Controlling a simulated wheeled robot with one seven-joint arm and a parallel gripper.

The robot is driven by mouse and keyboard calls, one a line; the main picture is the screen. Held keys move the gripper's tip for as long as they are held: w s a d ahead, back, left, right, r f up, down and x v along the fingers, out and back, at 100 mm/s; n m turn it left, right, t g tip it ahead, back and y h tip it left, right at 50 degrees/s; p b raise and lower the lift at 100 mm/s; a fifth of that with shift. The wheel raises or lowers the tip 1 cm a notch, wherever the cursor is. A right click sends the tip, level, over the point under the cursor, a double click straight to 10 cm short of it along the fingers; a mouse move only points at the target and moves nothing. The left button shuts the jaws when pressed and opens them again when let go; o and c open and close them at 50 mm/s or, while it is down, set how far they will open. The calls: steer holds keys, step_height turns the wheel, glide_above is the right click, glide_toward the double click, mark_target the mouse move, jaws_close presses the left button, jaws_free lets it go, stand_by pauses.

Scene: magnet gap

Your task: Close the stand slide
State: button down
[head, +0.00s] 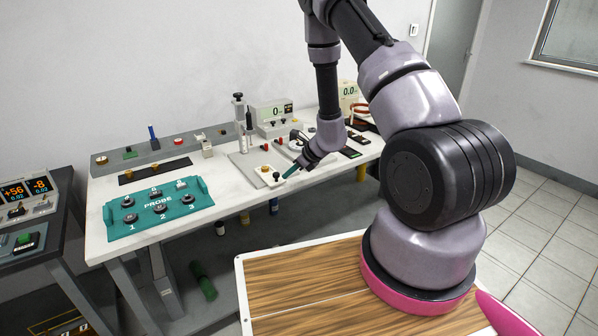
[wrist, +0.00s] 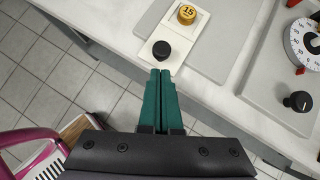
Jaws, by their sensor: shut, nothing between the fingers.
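A white slide plate (head: 264,176) sits at the front edge of the bench, on or beside the stand's grey base plate (head: 240,165). In the wrist view the slide (wrist: 187,41) carries a black knob (wrist: 161,50) at its near end and a yellow knob marked 15 (wrist: 187,14) farther back. My gripper (head: 286,176) has its teal fingers together, with nothing between them. In the wrist view the fingertips (wrist: 160,72) are just on the near side of the black knob; I cannot tell whether they touch it. The rest of the stand is outside the wrist view.
A dial device (wrist: 303,42) and a small black knob (wrist: 298,101) are on the right in the wrist view. A teal PROBE board (head: 155,211) lies on the left of the bench (head: 105,182). A meter box (head: 272,115) stands at the back.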

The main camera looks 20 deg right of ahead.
steer(key=shift+w+a+f, duration=0.1)
steer(key=shift+w+a, duration=0.4)
